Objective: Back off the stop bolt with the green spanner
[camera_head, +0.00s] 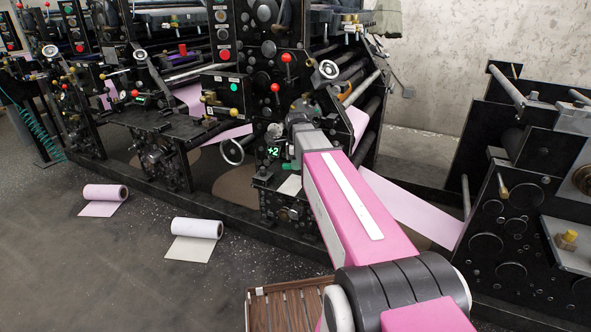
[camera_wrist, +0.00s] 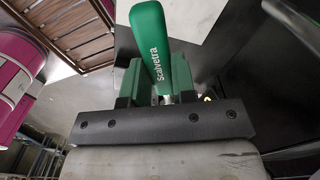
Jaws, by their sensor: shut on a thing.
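The green spanner (camera_wrist: 152,45) shows large in the wrist view, its handle marked with white lettering and pointing up toward the top edge. My gripper (camera_wrist: 156,85) is shut on it, a finger on each side of the handle. The working end of the spanner is hidden behind the fingers and the dark gripper body. I cannot make out the stop bolt in either view.
A green "+2" display (camera_head: 273,151) is close left of my arm's end. A wooden slatted rack (camera_head: 251,310) stands below the arm and shows in the wrist view. A pink roll (camera_head: 105,192) and a white roll (camera_head: 197,228) lie on open floor. Another black machine stands right.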

